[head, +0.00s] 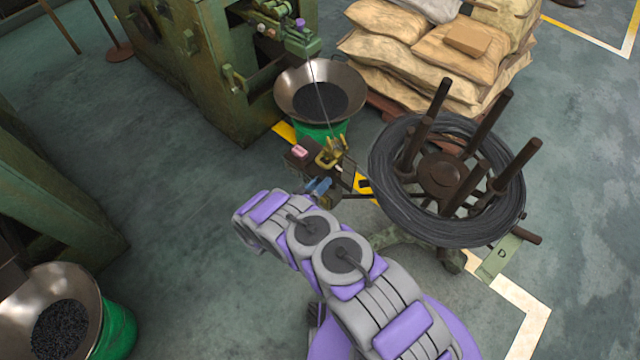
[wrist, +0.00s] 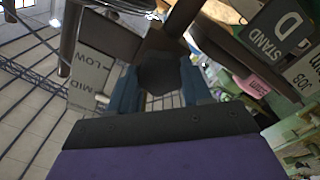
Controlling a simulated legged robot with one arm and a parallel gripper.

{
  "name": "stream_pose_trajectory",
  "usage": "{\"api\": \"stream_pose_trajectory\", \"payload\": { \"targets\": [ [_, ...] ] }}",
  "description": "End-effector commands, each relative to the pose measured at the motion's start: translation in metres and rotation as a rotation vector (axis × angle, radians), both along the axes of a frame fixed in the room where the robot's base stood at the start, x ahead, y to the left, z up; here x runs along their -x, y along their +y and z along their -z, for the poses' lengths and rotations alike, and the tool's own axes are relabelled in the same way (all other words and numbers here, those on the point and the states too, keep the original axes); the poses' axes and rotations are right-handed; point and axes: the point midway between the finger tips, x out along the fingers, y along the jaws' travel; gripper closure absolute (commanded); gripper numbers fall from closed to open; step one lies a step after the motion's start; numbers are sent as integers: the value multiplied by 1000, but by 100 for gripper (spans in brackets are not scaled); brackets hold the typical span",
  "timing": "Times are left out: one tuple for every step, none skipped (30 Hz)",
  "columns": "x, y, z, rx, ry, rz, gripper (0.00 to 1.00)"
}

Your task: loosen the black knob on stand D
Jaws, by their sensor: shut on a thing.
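Stand D (head: 425,240) carries a coil of dark wire (head: 395,195) on a brown spool with upright posts; its green foot plate bears a D. In the wrist view the black knob (wrist: 159,72) sits between the two blue fingers of my gripper (wrist: 160,88). The gripper is shut on the knob. The "STAND D" sign (wrist: 274,32) is at upper right, and a grey plate marked LOW and MID (wrist: 90,72) is to the left. In the head view my gripper (head: 320,188) is left of the coil; the knob cannot be made out there.
A green machine (head: 200,80) stands at upper left. A metal bowl on a green base (head: 290,95) is behind my gripper. Sacks (head: 400,60) are stacked on a pallet at the top. Another bowl (head: 90,285) is at lower left. Floor between the machines is clear.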

Motion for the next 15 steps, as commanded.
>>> {"api": "stream_pose_trajectory", "payload": {
  "targets": [
    [-2,4,0,29,21,-8,82],
    [-2,4,0,52,39,-8,82],
    [-2,4,0,81,62,-8,82],
    [-2,5,0,104,79,-8,82],
    [-3,5,0,126,97,-8,82],
    [-3,5,0,155,119,-8,82],
    [-3,5,0,178,137,-10,82],
    [-3,6,0,200,155,-10,82],
    [-3,6,0,229,177,-10,82],
    [-3,6,0,252,194,-10,82],
    [-3,6,0,273,211,-10,82],
    [-3,6,0,301,232,-10,82],
    [-3,6,0,321,248,-10,82],
    [-3,6,0,341,263,-10,82],
    [-3,6,0,366,284,-10,82]
  ]
}}
